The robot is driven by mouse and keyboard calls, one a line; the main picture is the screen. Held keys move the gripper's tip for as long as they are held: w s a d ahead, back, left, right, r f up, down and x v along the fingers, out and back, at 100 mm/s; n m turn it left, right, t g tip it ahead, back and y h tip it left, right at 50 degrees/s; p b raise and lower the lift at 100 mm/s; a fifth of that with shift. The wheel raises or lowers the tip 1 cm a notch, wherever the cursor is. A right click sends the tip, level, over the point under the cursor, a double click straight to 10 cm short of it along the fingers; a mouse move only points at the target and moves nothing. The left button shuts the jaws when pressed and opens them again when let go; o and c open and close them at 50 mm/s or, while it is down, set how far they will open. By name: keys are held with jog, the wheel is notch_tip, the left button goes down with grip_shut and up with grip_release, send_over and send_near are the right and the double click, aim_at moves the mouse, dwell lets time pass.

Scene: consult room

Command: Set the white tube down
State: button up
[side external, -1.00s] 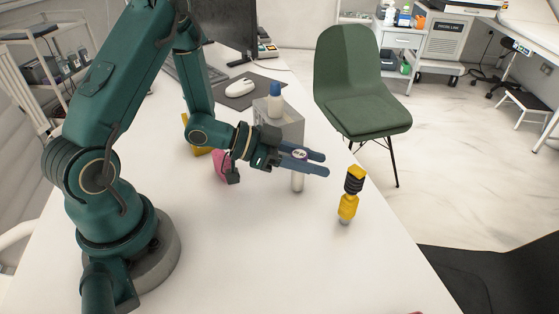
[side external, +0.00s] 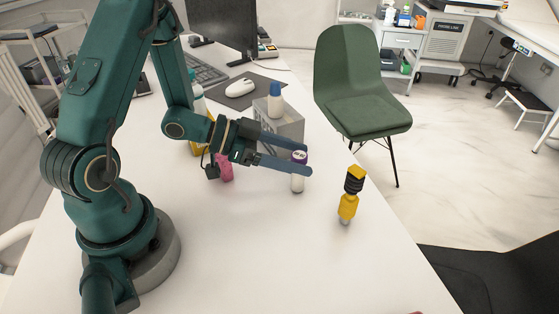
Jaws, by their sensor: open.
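The white tube (side external: 297,182) with a purple-marked cap stands upright on the white table (side external: 260,255). My gripper (side external: 308,160) is open, with its two long blue-grey fingers pointing right. The fingertips are close to the tube's cap, one finger on the far side and one on the near side in the picture. I cannot tell whether a finger touches the tube.
A grey box (side external: 284,127) with a blue-capped white bottle (side external: 275,100) stands behind the gripper. A pink object (side external: 225,168) is under the wrist. The table's front is clear.

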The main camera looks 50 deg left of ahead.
jog(key=v, duration=0.8)
jog(key=w+a+y, duration=0.1)
jog(key=a+y, duration=0.1)
jog(key=w+a+y, duration=0.1)
jog(key=a+y, duration=0.1)
jog(key=y, duration=0.1)
jog(key=w+a+r+n+y, duration=0.1)
jog(key=w+a+y, duration=0.1)
jog(key=shift+a+g, duration=0.1)
jog(key=shift+g, duration=0.2)
jog(key=s+d+r+n+g, duration=0.2)
jog(key=s+d+r+n, duration=0.1)
jog(key=s+d, duration=0.2)
jog(key=s+d+r+n+g, duration=0.2)
jog(key=s+d, duration=0.3)
jog(key=s, duration=0.3)
jog(key=shift+d+r+n+g, duration=0.4)
jog(key=shift+g, duration=0.1)
